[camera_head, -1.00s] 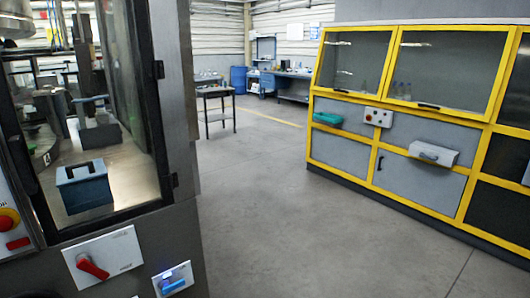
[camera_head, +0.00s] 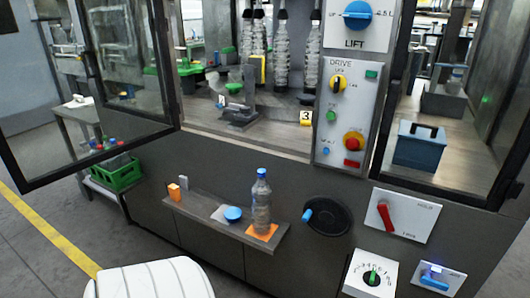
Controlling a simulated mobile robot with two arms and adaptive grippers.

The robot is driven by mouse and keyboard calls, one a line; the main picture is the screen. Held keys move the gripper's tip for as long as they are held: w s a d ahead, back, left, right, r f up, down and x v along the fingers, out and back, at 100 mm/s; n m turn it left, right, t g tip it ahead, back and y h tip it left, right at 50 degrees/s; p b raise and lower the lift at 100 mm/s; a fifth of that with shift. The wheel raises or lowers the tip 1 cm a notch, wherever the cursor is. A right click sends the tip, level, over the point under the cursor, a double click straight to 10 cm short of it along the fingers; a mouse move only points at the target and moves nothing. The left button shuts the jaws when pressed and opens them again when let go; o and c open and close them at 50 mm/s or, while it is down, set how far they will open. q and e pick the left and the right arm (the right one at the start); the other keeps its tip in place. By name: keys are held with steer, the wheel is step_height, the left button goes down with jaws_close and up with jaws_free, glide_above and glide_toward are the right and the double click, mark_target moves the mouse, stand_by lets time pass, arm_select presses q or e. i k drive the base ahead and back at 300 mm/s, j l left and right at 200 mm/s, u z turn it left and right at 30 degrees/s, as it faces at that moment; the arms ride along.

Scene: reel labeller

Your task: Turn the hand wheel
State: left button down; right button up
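The hand wheel (camera_head: 335,217) is a black disc on the dark lower front of the machine, right of the small shelf. Its blue handle (camera_head: 307,215) sticks out at the wheel's left edge. The whole wheel is in view and nothing covers it. Neither of my grippers is in view, and nothing touches the wheel.
An open glass door (camera_head: 110,80) swings out at left.

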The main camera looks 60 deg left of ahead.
mark_target(327, 215)
steer(key=u, duration=1.5)
